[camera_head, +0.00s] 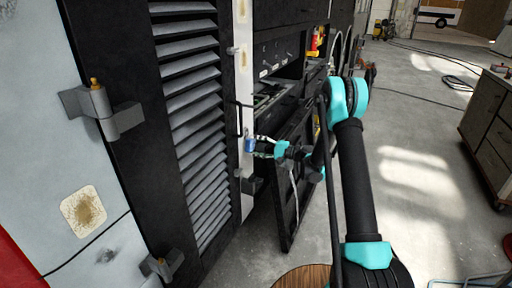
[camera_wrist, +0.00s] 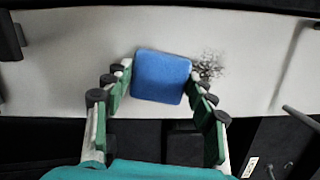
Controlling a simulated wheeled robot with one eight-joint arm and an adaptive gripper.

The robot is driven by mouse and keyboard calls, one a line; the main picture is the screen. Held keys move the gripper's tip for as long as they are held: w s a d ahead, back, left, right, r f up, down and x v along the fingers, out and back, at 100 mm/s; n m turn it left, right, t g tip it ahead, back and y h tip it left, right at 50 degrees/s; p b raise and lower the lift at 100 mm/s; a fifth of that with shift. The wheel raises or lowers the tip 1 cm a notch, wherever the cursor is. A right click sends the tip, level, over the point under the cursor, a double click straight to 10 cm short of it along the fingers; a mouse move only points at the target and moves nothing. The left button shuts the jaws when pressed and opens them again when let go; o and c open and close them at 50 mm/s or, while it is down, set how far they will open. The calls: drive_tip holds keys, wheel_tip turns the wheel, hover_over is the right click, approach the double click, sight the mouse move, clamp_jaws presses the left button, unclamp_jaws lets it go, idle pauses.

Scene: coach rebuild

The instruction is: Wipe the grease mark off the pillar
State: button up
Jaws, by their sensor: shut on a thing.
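A blue sponge-like block (camera_head: 250,145) is held between the fingertips of my gripper (camera_head: 264,147). In the wrist view the block (camera_wrist: 161,75) lies in front of the white pillar (camera_wrist: 60,65), between both fingers of the gripper (camera_wrist: 159,80). Whether it touches the pillar I cannot tell. The grease mark (camera_wrist: 209,65) is a dark speckled smudge on the pillar, just right of the block; the block or finger may hide part of it. In the head view the pillar (camera_head: 245,85) is a narrow white upright strip; the mark is not clear there.
A louvred dark panel (camera_head: 195,110) stands left of the pillar. A dark open door (camera_head: 290,190) hangs below my arm. A beige square with a brown stain (camera_head: 84,210) is on the grey panel at left. Open floor (camera_head: 405,150) lies to the right, with a grey cabinet (camera_head: 490,125).

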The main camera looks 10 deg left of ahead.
sight(245, 124)
drive_tip(key=shift+w+a, duration=0.15)
drive_tip(key=shift+a, duration=0.2)
drive_tip(key=shift+r, duration=0.15)
drive_tip(key=shift+d+r, duration=0.1)
drive_tip(key=shift+r, duration=4.8)
drive_tip(key=shift+f, duration=5.05)
